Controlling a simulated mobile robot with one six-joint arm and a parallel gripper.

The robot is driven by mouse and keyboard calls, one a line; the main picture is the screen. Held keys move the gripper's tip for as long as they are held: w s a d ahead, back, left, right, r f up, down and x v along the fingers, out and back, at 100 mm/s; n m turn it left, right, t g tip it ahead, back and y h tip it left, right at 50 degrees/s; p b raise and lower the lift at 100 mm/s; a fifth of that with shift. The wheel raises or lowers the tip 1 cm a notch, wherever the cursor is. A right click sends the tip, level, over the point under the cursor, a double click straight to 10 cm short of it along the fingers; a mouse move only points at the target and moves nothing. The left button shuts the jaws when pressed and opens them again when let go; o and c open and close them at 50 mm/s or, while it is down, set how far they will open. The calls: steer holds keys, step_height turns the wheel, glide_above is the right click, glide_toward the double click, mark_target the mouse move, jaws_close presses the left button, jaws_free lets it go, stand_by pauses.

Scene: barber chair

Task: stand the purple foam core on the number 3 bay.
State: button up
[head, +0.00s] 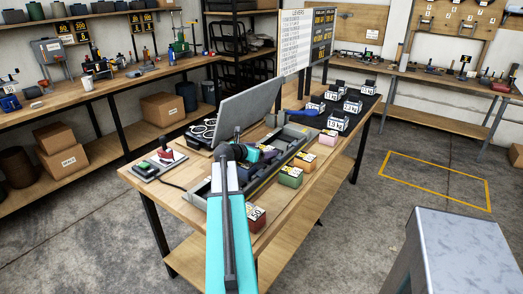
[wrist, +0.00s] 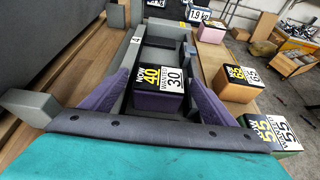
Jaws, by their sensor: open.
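The purple foam core (wrist: 158,101) is a block with a black-and-white "NOW 40, WANTED 30" label on top, in the middle of the wrist view. It sits at the near part of a long grey tray (wrist: 125,58) with raised walls. My gripper (wrist: 158,78) is open, with one purplish finger on each side of the block and gaps between. In the head view my arm hides the block. A small white mark, perhaps a 4, shows on the tray's left wall; I cannot make out a number 3 bay.
Orange (wrist: 236,84), green (head: 290,176), pink (head: 328,138) and red (head: 255,217) labelled blocks stand along the tray's right side. A grey slanted panel (head: 250,103) rises behind the tray. A red-handled device (head: 163,158) is at the left. Several weight-labelled blocks stand at the far end.

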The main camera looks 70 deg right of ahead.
steer(key=shift+r, duration=0.2)
steer(key=b+v, duration=0.1)
steer(key=v, duration=1.1)
steer(key=shift+f, duration=0.1)
stand_by(0.6)
